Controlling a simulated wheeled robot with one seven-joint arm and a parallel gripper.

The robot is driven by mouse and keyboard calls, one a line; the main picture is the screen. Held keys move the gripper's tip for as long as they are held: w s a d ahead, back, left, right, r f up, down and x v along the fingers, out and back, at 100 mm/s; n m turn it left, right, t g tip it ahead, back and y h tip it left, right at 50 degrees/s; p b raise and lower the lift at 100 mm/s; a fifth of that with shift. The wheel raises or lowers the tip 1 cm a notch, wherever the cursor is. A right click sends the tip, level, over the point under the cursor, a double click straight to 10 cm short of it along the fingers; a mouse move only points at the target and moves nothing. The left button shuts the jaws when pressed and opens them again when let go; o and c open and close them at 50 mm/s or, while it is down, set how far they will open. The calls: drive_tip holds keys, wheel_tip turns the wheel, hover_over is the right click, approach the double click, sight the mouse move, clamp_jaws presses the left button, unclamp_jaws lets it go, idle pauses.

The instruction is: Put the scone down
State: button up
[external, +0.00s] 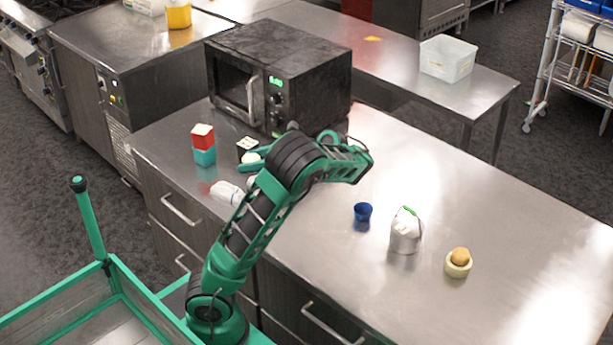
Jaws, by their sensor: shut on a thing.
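My gripper (249,160) shows just left of my arm's upper links, near the front of the microwave. Its green fingers are shut on a small pale piece, which I take to be the scone (250,157). My arm and fingers hide part of it. It is over the left part of the steel counter (330,250); I cannot tell whether it touches the surface.
A black microwave (280,75) stands behind. A small dark box (246,144), a red-and-teal stack (203,145) and a white bottle (227,192) are close by. Rightward are a blue cup (362,212), a metal pail (405,235) and a pale bowl (458,268) holding a round tan item.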

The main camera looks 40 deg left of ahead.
wheel_tip(320, 180, down, 19)
drive_tip(key=shift+f, duration=0.2)
idle(0.9)
drive_tip(key=shift+f, duration=0.5)
idle(0.5)
drive_tip(key=o, duration=1.1)
